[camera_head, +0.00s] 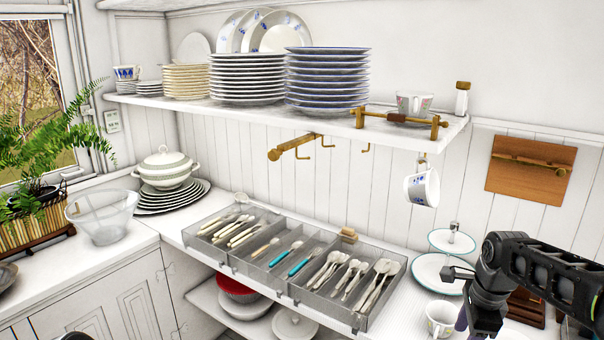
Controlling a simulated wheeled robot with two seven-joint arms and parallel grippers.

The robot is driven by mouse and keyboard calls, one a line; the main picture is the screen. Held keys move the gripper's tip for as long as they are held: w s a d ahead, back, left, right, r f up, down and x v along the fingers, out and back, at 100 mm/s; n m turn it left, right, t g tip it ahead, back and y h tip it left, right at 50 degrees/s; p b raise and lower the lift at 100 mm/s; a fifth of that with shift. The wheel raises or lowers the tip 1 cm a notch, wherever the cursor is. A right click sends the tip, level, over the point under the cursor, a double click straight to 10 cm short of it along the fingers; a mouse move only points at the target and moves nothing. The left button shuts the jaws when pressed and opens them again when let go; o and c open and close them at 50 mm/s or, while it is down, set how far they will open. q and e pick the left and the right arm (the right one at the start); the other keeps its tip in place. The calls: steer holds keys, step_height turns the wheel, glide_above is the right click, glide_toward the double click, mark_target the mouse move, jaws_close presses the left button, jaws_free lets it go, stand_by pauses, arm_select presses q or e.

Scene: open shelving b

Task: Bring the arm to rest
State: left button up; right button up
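My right arm comes in from the right edge, bends, and points down over the right end of the counter. Its gripper (458,279) is small and partly hidden by the dark arm links, and I cannot tell whether its fingers are apart. No held object is clear. It is above a white mug (440,317) and beside a two-tier plate stand (446,262). My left gripper is not in view.
A cutlery tray (285,252) lies on the white counter. Above it, a shelf (240,110) carries plate stacks (327,80). A cup (422,188) hangs under the shelf. A glass bowl (103,215), fern (45,150) and tureen (166,168) stand left.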

steer(key=w+a+f+n+t+y, duration=0.1)
steer(key=w+a+f+n+t, duration=0.25)
steer(key=a+f+n, duration=0.35)
steer(key=s+a+f+n+y, duration=0.1)
steer(key=s+a+f+n, duration=0.1)
steer(key=a+f+n, duration=0.35)
steer(key=s+a+f+n+y, duration=0.1)
steer(key=s+a+f+n, duration=0.15)
steer(key=a+f, duration=0.6)
steer(key=s+a+f+n+g, duration=0.1)
steer(key=s+f, duration=0.3)
steer(key=s, duration=0.4)
steer(key=s+a+f+n+g, duration=0.2)
steer(key=s+a+f, duration=0.2)
steer(key=s, duration=0.3)
steer(key=s+a+f+n+g+y, duration=0.1)
steer(key=s+a+f, duration=0.2)
steer(key=s+f, duration=0.3)
steer(key=s, duration=0.2)
steer(key=shift+s+a+f+g, duration=0.15)
steer(key=shift+s+a+g, duration=0.05)
steer(key=shift+s+g, duration=0.15)
steer(key=shift+o, duration=0.6)
steer(key=shift+w, duration=0.1)
